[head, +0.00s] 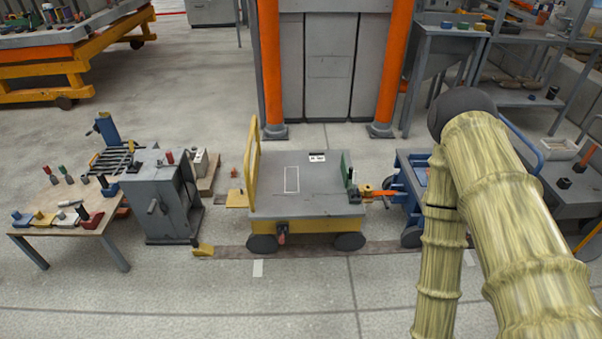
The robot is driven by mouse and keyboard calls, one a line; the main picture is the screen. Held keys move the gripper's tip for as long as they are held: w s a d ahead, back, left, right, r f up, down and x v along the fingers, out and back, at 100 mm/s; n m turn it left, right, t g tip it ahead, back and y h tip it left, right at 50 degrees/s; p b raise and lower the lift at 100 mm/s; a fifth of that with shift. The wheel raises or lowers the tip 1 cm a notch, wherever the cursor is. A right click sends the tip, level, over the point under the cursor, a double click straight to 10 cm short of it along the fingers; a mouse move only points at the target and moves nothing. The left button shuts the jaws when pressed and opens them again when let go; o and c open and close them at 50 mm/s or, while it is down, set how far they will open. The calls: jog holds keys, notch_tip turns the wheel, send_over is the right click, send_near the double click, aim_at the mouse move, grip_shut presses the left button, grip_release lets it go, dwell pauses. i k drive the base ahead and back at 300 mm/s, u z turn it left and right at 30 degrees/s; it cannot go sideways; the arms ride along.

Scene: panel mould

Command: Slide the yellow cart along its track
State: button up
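The yellow cart (305,228) stands in the middle of the head view, with a grey deck, dark wheels and a yellow push handle (252,165) on its left side. A dark brown track strip (232,252) runs left to right along the floor at its wheels. A small yellow block (203,250) sits at the track's left end. Yellow and orange coupling-like parts (384,194) lie between the cart's right side and a blue cart. My arm fills the right side and bends downward out of the picture. My gripper is not in view.
The blue cart (405,205) is partly behind my arm. A grey machine (160,205) and a small table (70,250) with tools stand left. Orange posts (270,70) rise behind the cart. The floor (300,305) in front is clear, with a white mark (258,268).

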aim_at(287, 191)
jog(key=z, duration=0.2)
jog(key=i, duration=1.1)
jog(key=u, duration=0.45)
